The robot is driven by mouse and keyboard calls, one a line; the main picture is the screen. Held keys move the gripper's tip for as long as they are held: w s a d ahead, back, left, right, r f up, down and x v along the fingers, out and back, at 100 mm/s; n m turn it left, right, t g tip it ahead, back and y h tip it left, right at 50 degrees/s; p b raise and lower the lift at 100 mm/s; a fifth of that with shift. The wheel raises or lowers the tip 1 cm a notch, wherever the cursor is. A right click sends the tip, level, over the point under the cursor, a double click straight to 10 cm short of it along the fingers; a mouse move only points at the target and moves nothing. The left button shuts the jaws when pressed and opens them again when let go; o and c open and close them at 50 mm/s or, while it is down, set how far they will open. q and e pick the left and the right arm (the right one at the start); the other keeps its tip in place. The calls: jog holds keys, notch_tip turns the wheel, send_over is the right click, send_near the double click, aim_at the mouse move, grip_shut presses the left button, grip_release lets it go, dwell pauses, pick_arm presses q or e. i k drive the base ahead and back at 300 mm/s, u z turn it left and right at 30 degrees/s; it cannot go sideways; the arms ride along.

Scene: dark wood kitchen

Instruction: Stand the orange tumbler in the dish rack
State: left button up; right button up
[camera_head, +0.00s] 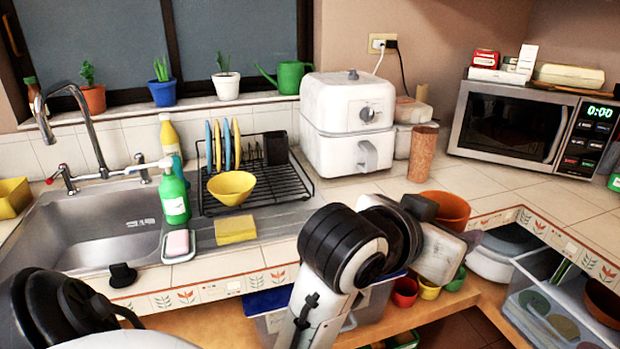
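The orange tumbler (423,152), a tall speckled orange-brown cylinder, stands upright on the counter between the white air fryer and the microwave. The black wire dish rack (292,187) stands beside the sink, left of the air fryer. It holds upright blue and yellow plates (227,145), a yellow bowl (232,187) and a dark utensil holder (275,148). My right arm rises at the bottom centre, in front of the counter; a dark block (418,207) at its far end may be part of the gripper, with no fingers discernible. My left arm shows at the bottom left; its gripper is not visible. The tumbler is apart from both arms.
The air fryer (347,122) stands between rack and tumbler, with white containers (411,112) behind the tumbler. An orange bowl (447,208) sits near the counter edge. A green soap bottle (173,193) and yellow sponge (236,229) flank the rack's left front. Counter before the microwave (505,118) is clear.

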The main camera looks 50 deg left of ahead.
aim_at(276, 191)
jog(key=u, duration=0.4)
jog(key=i, duration=0.9)
jog(key=u, duration=1.25)
jog(key=i, duration=0.25)
jog(key=u, duration=0.1)
